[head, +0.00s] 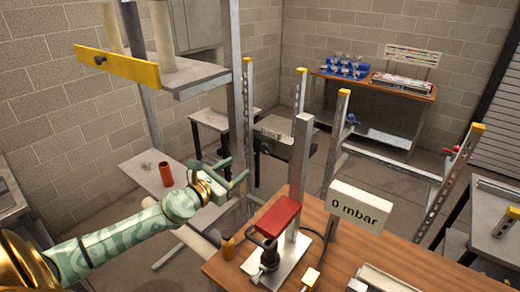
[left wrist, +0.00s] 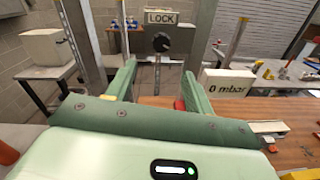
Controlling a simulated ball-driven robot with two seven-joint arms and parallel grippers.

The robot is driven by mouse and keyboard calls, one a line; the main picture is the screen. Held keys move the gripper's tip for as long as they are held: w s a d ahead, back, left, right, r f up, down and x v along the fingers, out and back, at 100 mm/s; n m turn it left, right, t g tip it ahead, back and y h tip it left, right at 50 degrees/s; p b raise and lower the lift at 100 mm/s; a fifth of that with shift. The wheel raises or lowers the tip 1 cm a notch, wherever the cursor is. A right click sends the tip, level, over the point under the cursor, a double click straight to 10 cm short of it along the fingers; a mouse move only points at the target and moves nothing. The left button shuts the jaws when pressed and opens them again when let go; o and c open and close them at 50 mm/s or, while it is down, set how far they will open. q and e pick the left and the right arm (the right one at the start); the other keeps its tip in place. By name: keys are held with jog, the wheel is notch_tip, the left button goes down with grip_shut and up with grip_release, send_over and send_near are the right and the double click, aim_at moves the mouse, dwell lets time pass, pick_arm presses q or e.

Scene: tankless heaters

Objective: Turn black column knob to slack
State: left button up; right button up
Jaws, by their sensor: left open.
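The black column knob (left wrist: 161,42) shows in the left wrist view as a round dark knob with a pale stem or mark below it. It sits under a plate reading LOCK (left wrist: 160,17), which also shows small in the head view (head: 270,133). My left gripper (left wrist: 159,72) is open and empty. The knob appears between and beyond its fingertips, slightly above them, with no visible contact. In the head view the left gripper (head: 236,171) is left of the wooden bench. My right gripper is not in view.
A wooden bench (head: 345,240) carries a red block (head: 279,216), a black device (head: 268,254) and a 0 mbar display (head: 358,207). A metal upright (head: 301,165) rises there. An orange cup (head: 166,174) stands on a grey shelf (head: 147,180). A yellow-edged shelf (head: 118,68) is above.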

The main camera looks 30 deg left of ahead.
aim_at(264, 150)
pick_arm(q)
jog(key=w, duration=0.4)
jog(key=w+d, duration=0.1)
jog(key=w, duration=0.2)
jog(key=w+b, duration=0.1)
jog(key=w, duration=0.3)
jog(key=shift+w+d, duration=0.3)
jog(key=shift+w, duration=0.05)
jog(key=c, duration=1)
